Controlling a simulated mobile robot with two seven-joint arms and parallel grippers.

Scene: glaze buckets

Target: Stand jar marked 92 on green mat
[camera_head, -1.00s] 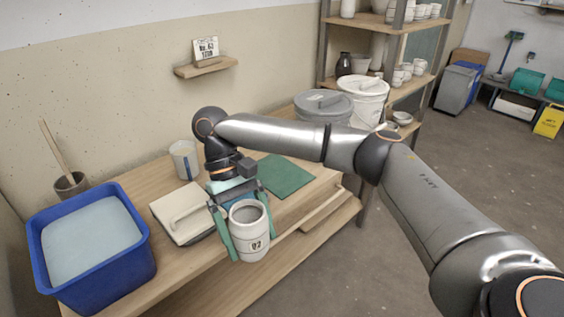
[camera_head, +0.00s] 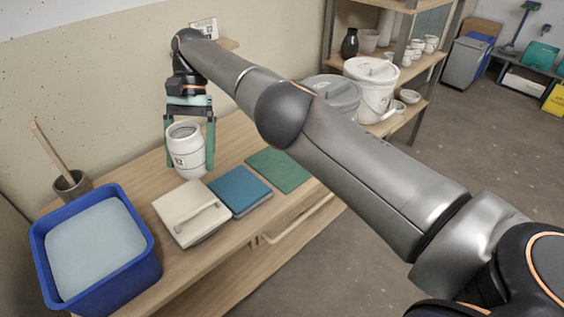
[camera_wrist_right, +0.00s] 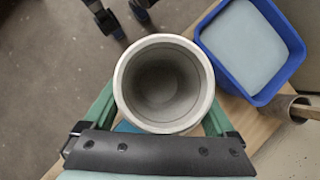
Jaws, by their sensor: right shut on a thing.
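My right gripper (camera_head: 191,158) is shut on a white jar (camera_head: 184,138), one green finger on each side. The jar is upright, with a dark mark on its front that is too small to read now. It is on the far left side of the bench, behind the cream lidded box; I cannot tell how far its base is from the bench. The right wrist view shows the jar's open, empty mouth (camera_wrist_right: 163,82) between the fingers. The green mat (camera_head: 280,170) lies bare on the bench, to the right of the jar. My left gripper is out of view.
A blue mat or tile (camera_head: 240,191) lies between the green mat and the cream box (camera_head: 190,212). A blue tub (camera_head: 135,273) of pale liquid and a brown pot (camera_head: 73,186) with a stick stand at left. A grey-lidded bucket (camera_head: 333,92) and white bucket (camera_head: 371,88) stand behind.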

